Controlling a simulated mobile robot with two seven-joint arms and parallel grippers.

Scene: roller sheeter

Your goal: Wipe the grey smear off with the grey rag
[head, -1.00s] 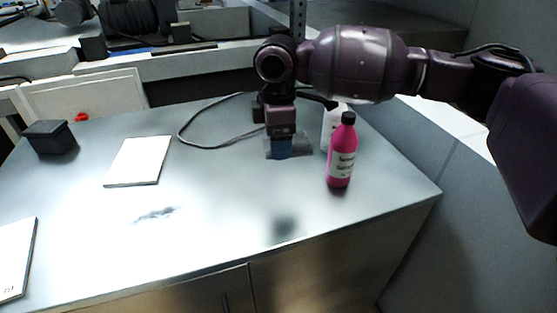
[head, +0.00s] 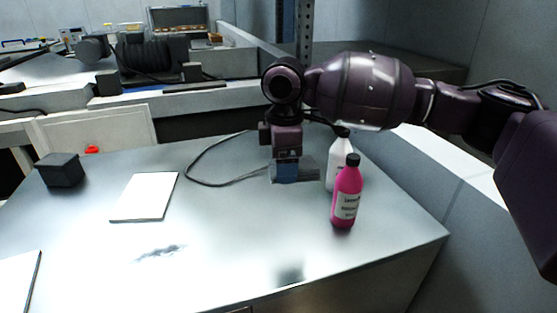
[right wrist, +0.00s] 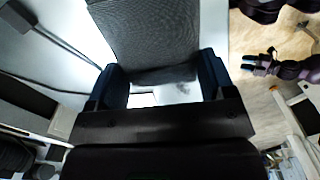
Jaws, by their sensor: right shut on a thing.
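The grey smear (head: 160,252) is a dark streaky mark on the metal table top, left of centre in the head view. My right gripper (head: 286,174) points down over the table, behind and to the right of the smear. It is shut on the grey rag (head: 308,167), which shows as a flat grey piece beside the blue fingertips. In the right wrist view the rag (right wrist: 155,38) is a dark grey woven sheet between the blue fingers (right wrist: 163,72). The gripper is apart from the smear.
A pink bottle (head: 346,200) and a white bottle (head: 336,160) stand right of my right gripper. A white pad (head: 145,197), a black box (head: 60,170) and a cut-off white sheet (head: 18,280) lie left. A cable (head: 200,180) curls behind. The table around the smear is clear.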

